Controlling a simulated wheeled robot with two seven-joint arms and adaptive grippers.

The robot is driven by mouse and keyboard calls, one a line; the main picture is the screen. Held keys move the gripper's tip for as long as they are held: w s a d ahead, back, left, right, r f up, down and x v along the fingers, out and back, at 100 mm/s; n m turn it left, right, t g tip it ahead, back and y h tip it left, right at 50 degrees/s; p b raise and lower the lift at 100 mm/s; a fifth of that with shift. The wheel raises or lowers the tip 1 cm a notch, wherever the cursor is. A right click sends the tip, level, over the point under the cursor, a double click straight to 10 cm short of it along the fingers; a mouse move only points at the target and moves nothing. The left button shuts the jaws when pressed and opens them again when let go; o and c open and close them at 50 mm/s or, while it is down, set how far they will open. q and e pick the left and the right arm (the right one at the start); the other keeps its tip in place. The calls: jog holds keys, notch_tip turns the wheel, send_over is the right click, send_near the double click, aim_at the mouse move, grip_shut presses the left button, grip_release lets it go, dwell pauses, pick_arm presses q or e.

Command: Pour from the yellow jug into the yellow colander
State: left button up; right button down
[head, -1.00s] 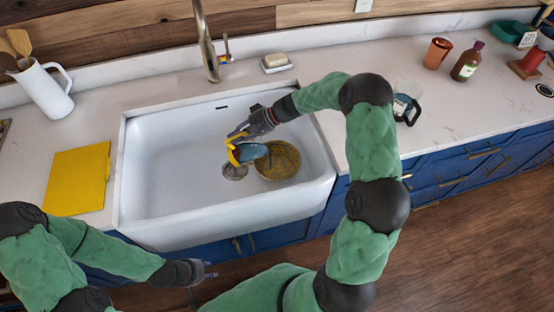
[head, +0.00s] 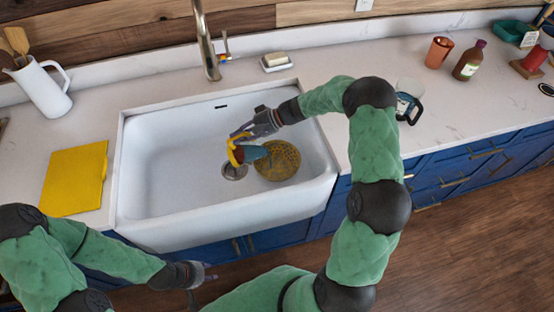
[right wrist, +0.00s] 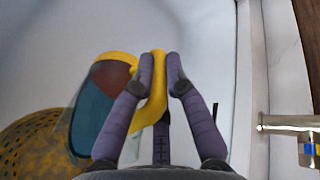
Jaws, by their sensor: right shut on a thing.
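The yellow jug (head: 253,153) has a yellow handle and rim and a see-through body with blue and reddish colour inside. It is tilted over the sink, its body leaning right towards the colander. My right gripper (head: 243,132) is shut on its handle; in the right wrist view, both fingers (right wrist: 160,72) clasp the handle of the jug (right wrist: 97,112). The yellow colander (head: 284,162) sits in the sink, partly hidden by the jug, and also shows in the right wrist view (right wrist: 32,142). No falling stream is clear. My left gripper (head: 208,272) is open and empty before the sink front.
The white sink (head: 160,150) has a drain (head: 234,172) beside the colander and a faucet (head: 207,45) behind. A clear, dark-handled jug (head: 408,97), orange cup (head: 438,52) and bottle (head: 468,62) stand right.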

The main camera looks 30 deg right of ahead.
jog(key=shift+s+d+f+y+b, duration=0.15)
jog(key=shift+d+f+y+b, duration=0.35)
jog(key=shift+b, duration=0.3)
